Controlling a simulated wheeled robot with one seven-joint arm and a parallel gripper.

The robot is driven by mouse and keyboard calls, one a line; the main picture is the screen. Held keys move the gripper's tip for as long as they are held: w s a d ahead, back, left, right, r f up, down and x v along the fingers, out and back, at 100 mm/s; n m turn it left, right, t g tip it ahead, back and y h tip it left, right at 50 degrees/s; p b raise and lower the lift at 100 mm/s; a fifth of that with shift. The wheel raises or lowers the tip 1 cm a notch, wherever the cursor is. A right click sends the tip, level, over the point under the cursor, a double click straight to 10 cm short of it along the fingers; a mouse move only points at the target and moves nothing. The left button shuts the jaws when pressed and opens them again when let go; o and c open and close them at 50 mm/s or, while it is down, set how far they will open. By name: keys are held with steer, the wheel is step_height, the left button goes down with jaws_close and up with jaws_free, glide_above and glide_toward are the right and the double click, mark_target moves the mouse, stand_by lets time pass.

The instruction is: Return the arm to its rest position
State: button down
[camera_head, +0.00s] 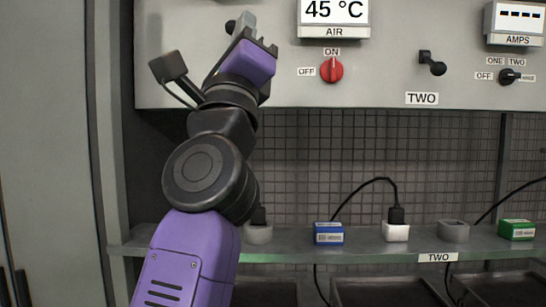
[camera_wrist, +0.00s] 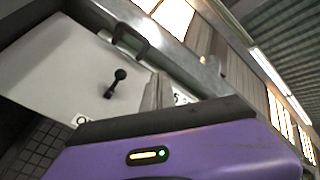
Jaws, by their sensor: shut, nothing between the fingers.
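My arm rises from the bottom left of the head view, with a purple link and dark joints. My gripper (camera_head: 256,41) is raised in front of the panel's left part, its purple body tilted up. Its fingers are small and dark here, and they are shut with nothing between them. In the wrist view, the purple gripper body fills the bottom, and the grey fingers (camera_wrist: 156,94) point up towards the panel. The arm is bent at its joints and stands apart from the shelf objects as seen.
The grey panel (camera_head: 385,88) carries a red knob (camera_head: 331,69), a black lever (camera_head: 432,63) and a black selector (camera_head: 509,76). Below, a shelf (camera_head: 375,251) bears a blue box (camera_head: 328,233), a white plug block (camera_head: 396,231) and a green box (camera_head: 516,229). A grey cabinet stands left.

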steer(key=s+d+f+n+g+y, duration=0.1)
steer(key=s+d+f+n+y, duration=0.25)
steer(key=f+n, duration=0.8)
steer(key=s+d+f+n+g+y, duration=0.2)
steer(key=s+d+f+n+y, duration=0.3)
steer(key=f, duration=1.1)
steer(key=s+d+f+n+g+y, duration=0.1)
steer(key=d+f+n, duration=0.1)
steer(key=f+n, duration=1)
steer(key=s+d+f+g+h, duration=0.2)
steer(key=s+d+f+g, duration=0.1)
steer(key=s+f, duration=0.6)
steer(key=s+d+f+g+h, duration=0.2)
steer(key=s+d+f, duration=0.4)
steer(key=s+f, duration=0.3)
steer(key=s+d+f+g+h, duration=0.3)
steer(key=s+f, duration=0.6)
steer(key=s, duration=0.6)
steer(key=shift+d+f+m+g, duration=0.2)
steer(key=shift+d+m+g, duration=0.25)
steer(key=shift+d+g, duration=0.45)
